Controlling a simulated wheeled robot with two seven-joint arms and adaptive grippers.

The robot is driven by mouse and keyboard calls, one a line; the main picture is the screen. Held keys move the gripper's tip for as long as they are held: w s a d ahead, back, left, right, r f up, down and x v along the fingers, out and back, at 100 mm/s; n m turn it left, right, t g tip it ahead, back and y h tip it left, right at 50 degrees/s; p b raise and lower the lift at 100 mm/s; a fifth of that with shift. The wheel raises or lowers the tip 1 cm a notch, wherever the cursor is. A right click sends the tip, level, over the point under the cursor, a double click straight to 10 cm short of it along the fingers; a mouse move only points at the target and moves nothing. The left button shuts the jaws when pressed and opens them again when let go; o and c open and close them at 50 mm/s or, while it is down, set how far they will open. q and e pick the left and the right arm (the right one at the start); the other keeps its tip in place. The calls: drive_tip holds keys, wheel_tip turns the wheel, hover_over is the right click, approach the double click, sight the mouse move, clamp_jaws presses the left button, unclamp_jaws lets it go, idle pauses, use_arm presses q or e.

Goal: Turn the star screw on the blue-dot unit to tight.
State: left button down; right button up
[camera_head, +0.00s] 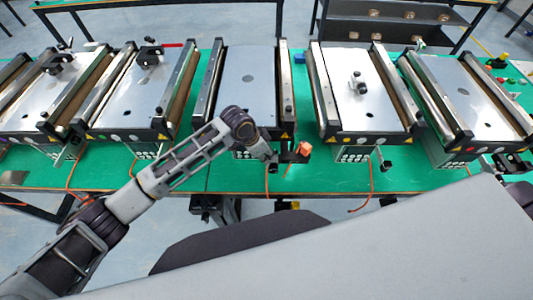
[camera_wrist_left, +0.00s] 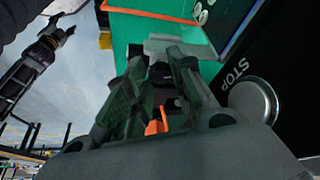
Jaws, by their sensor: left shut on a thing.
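The middle conveyor unit (camera_head: 248,75) has a light plate between dark side rails. My left gripper (camera_head: 270,160) is at its front edge, beside a dark fitting with an orange piece (camera_head: 303,149). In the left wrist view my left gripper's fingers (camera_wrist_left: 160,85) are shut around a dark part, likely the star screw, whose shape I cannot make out. An orange piece (camera_wrist_left: 155,126) shows between the fingers. I cannot make out a blue dot; my left arm covers part of this unit's front. A dark claw-like arm end (camera_wrist_left: 58,32), perhaps my right gripper, shows at the left of the wrist view.
Other conveyor units stand on both sides along the green table (camera_head: 290,180), one at right (camera_head: 365,100) and one at left (camera_head: 125,90). A round metal STOP button (camera_wrist_left: 253,102) is close beside the left gripper. Orange cables hang over the table's front edge.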

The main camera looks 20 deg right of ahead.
idle(0.4)
use_arm(q)
drive_tip(key=c, duration=1.3)
unclamp_jaws()
drive_tip(key=shift+o, duration=0.3)
use_arm(e)
drive_tip(key=shift+d, duration=0.25)
use_arm(q)
drive_tip(key=shift+n, duration=0.6)
use_arm(e)
drive_tip(key=shift+a, duration=0.1)
use_arm(q)
drive_tip(key=shift+s+n+t, duration=0.1)
drive_tip(key=shift+n+t, duration=0.3)
drive_tip(key=shift+s+d+n+t+y, duration=0.15)
drive_tip(key=shift+n+t+y, duration=0.2)
drive_tip(key=shift+n, duration=0.8)
drive_tip(key=shift+s+n+t+y, duration=0.1)
drive_tip(key=shift+n+t+y, duration=0.25)
drive_tip(key=shift+n, duration=0.8)
drive_tip(key=shift+d+n+t+y, duration=0.1)
drive_tip(key=shift+n+t+y, duration=0.25)
drive_tip(key=shift+n, duration=0.95)
use_arm(e)
drive_tip(key=shift+f, duration=0.1)
